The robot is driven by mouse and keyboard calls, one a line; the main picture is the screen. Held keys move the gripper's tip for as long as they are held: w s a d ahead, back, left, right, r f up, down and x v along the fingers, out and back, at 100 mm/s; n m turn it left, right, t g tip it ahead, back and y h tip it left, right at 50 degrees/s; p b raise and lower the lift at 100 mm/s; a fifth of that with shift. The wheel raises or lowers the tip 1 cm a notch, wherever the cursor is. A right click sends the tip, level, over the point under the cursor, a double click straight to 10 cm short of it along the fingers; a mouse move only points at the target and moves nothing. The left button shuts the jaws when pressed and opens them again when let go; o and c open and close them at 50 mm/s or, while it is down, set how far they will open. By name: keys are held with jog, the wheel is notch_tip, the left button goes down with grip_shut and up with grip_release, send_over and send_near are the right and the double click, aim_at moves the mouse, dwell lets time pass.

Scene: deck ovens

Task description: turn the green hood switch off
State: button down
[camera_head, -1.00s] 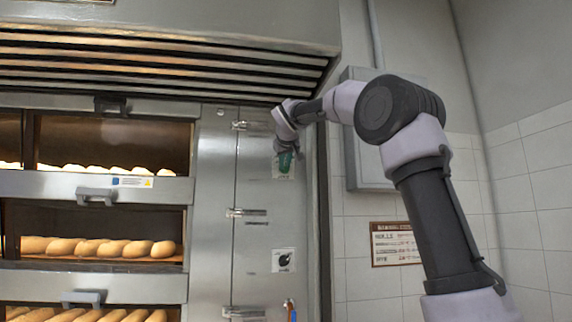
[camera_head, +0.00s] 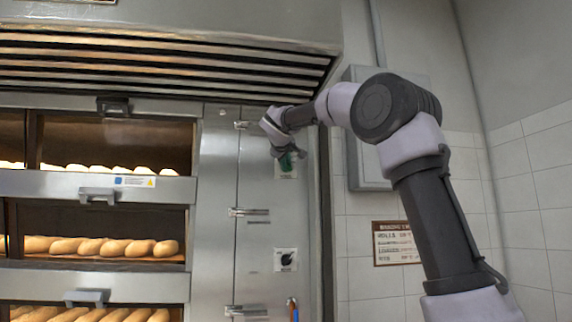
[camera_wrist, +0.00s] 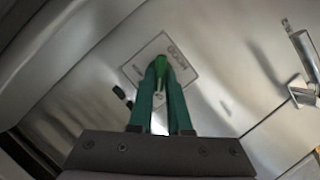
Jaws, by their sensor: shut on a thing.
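The green hood switch (camera_head: 287,162) is on the right steel panel under the hood, on a pale label plate (camera_head: 287,173). In the wrist view the green switch knob (camera_wrist: 160,66) lies between the tips of my gripper, in front of the labelled plate (camera_wrist: 181,54). My gripper (camera_head: 284,153) is at the switch and partly covers it in the head view. In the wrist view my gripper's two green fingers (camera_wrist: 162,88) converge and are shut on the knob. The marking of the switch position is too small to read.
A black knob (camera_head: 287,259) on its own plate sits lower on the same panel. Hinges (camera_head: 248,212) line the panel. The slatted hood (camera_head: 160,60) hangs above. Deck ovens with bread (camera_head: 100,247) are at left; a grey wall box (camera_head: 365,160) is behind my arm.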

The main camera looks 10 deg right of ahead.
jog(key=c, duration=0.9)
grip_release()
jog(key=shift+o, duration=0.2)
jog(key=v, duration=1)
jog(key=shift+s, duration=0.4)
jog(key=shift+r, duration=0.1)
